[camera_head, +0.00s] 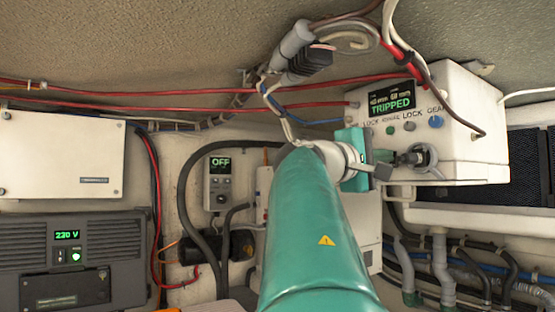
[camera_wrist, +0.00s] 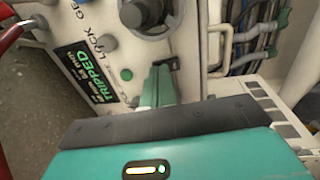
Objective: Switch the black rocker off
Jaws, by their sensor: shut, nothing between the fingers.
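The white control box (camera_head: 440,115) at the upper right has a screen reading TRIPPED, knobs, small buttons and a black handle-like part (camera_head: 412,158) in a grey ring. The box also shows in the wrist view (camera_wrist: 88,30). My gripper (camera_head: 384,172) is shut and empty, close to the box's lower front; its teal fingers (camera_wrist: 158,84) reach toward the box face in the wrist view. I cannot tell whether they touch it. A dark rocker-like switch (camera_head: 60,256) sits on the dark grey 230 V unit (camera_head: 110,255) at the lower left, far from my gripper. Which part is the black rocker is unclear.
A small grey controller (camera_head: 219,185) reading OFF hangs on the back wall. A white panel (camera_head: 60,155) is at the left. Red cables (camera_head: 200,108) cross overhead, and a black hose (camera_head: 187,190) loops beside my arm. Pipes and cables crowd below the control box.

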